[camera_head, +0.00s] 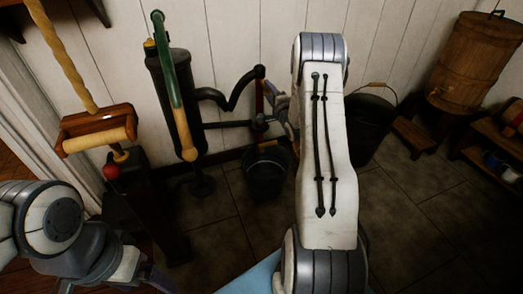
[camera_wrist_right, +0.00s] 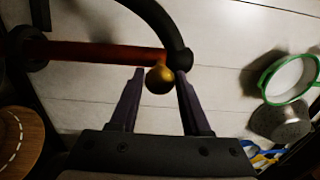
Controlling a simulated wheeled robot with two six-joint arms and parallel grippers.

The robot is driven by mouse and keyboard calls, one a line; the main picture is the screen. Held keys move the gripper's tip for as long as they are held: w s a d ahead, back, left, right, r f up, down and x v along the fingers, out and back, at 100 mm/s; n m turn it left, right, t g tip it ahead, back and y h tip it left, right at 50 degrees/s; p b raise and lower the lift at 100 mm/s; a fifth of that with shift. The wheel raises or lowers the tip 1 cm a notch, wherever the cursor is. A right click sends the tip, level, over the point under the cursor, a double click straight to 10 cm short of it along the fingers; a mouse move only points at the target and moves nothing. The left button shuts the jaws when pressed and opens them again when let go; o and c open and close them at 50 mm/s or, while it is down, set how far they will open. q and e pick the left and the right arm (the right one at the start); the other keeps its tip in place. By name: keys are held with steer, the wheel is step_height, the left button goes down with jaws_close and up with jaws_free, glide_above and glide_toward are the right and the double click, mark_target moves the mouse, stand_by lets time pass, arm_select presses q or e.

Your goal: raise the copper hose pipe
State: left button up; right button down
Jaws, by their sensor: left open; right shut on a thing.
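The copper hose pipe (camera_head: 259,98) is a reddish tube by the white plank wall, at the end of a curved black hose. In the right wrist view the pipe (camera_wrist_right: 100,51) runs across the picture, with a brass knob (camera_wrist_right: 160,79) near one end. My right gripper (camera_wrist_right: 160,74) has its fingers on either side of that knob, shut on it. In the head view my right arm hides much of the right gripper (camera_head: 273,97). My left gripper (camera_head: 150,279) is low at the bottom left, partly cut off, open and away from the pipe.
A black pump (camera_head: 175,100) with a green lever (camera_head: 170,65) stands left of the pipe. A dark bucket (camera_head: 267,172) sits below it. Another bucket (camera_head: 368,125), a wooden barrel (camera_head: 474,60) and a low shelf stand right. A rope with a wooden block (camera_head: 97,122) hangs left.

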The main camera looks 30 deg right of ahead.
step_height(320, 180, up, 11)
steer(key=p, duration=0.6)
steer(key=shift+f+p, duration=0.2)
steer(key=shift+p, duration=0.2)
steer(key=shift+d, duration=0.1)
steer(key=shift+c, duration=1)
jaws_free()
steer(key=shift+f, duration=0.1)
steer(key=shift+s, duration=0.1)
steer(key=v, duration=1.1)
steer(key=shift+p, duration=0.3)
steer(key=shift+f, duration=0.2)
